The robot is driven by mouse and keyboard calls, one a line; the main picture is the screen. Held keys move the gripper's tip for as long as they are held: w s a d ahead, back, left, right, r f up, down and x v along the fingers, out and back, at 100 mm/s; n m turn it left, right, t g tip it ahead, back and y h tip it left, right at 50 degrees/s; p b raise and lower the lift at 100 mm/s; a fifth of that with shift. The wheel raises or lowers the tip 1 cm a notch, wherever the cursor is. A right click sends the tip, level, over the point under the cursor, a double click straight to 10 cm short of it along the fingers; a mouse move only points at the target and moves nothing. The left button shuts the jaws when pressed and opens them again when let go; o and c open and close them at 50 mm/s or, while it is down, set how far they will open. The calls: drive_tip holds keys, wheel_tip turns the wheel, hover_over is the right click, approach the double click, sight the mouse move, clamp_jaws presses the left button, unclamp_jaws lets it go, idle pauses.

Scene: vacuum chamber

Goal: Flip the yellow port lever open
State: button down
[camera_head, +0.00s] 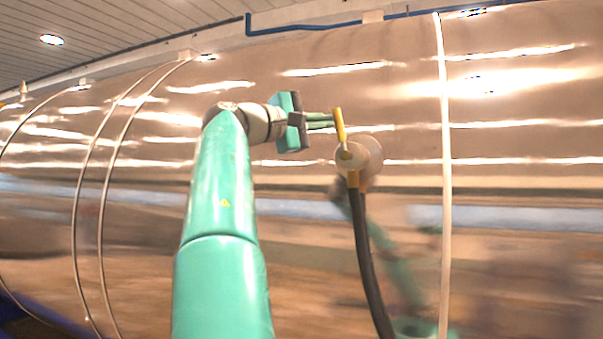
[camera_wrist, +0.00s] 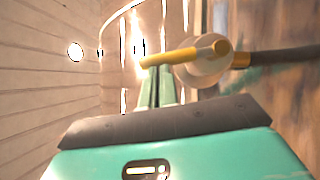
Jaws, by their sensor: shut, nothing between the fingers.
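The yellow lever (camera_head: 339,125) stands up from a round metal port (camera_head: 366,158) on the chamber's side, tilted slightly left at its top. In the wrist view the lever (camera_wrist: 182,56) reaches left from the port (camera_wrist: 205,70), across the ends of my fingers. My gripper (camera_head: 332,121) is shut and empty. Its green fingertips are just left of the lever in the head view, at or very close to it; I cannot tell whether they touch. The fingers (camera_wrist: 155,90) also show in the wrist view, with the lever in front of their tips.
A dark hose (camera_head: 363,245) with a yellow collar hangs down from the port. The shiny curved chamber wall (camera_head: 520,140) fills the view behind and reflects my arm. A pale vertical band (camera_head: 444,170) runs right of the port. A blue pipe (camera_head: 310,28) runs along the top.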

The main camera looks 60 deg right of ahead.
drive_tip(key=shift+s+d+r, duration=0.1)
drive_tip(key=shift+s+r, duration=0.15)
drive_tip(key=shift+s, duration=0.5)
idle(0.3)
